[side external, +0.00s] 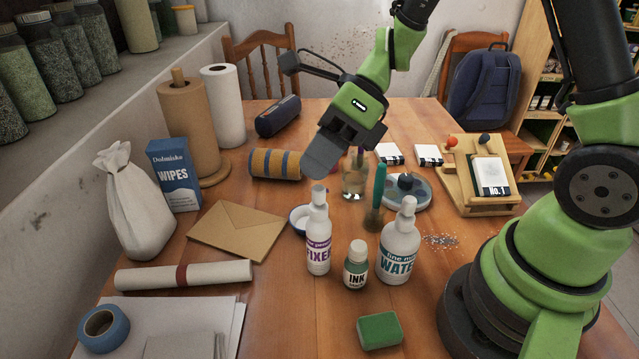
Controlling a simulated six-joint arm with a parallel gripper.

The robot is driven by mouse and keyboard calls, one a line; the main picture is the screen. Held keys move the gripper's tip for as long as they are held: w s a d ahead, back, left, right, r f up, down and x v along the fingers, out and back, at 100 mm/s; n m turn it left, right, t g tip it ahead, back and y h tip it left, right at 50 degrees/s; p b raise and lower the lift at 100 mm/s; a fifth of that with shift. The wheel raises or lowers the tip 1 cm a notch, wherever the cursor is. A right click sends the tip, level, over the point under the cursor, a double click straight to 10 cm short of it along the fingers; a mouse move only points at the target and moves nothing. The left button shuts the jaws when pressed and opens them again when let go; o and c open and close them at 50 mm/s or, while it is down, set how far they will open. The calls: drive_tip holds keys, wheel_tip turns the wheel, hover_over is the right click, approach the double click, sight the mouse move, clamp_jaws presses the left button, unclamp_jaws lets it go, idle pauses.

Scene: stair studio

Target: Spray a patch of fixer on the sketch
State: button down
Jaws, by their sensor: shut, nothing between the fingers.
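The white fixer spray bottle (318,246), with a purple-lettered label, stands upright near the middle of the table. My gripper (312,168) is shut and empty, with its dark flat fingers pointing down in the picture just above the bottle's nozzle. I cannot tell whether the fingers touch the nozzle. No drawing is clearly visible. White paper sheets (262,312) lie at the lower left, and a white "No. 1" block (491,176) rests on a wooden stand (455,196) at the right; I cannot tell if either is the sketch.
An ink bottle (355,268) and a water spray bottle (398,250) stand close right of the fixer. A glass jar (353,182) and a teal-handled brush (379,190) are behind. An envelope (238,229), a rolled paper (182,275) and a green sponge (379,331) lie around.

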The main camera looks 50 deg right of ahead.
drive_tip(key=shift+r, duration=0.3)
drive_tip(key=shift+r, duration=0.1)
drive_tip(key=shift+r, duration=2.9)
drive_tip(key=shift+f, duration=3.05)
idle(0.3)
drive_tip(key=shift+f, duration=0.45)
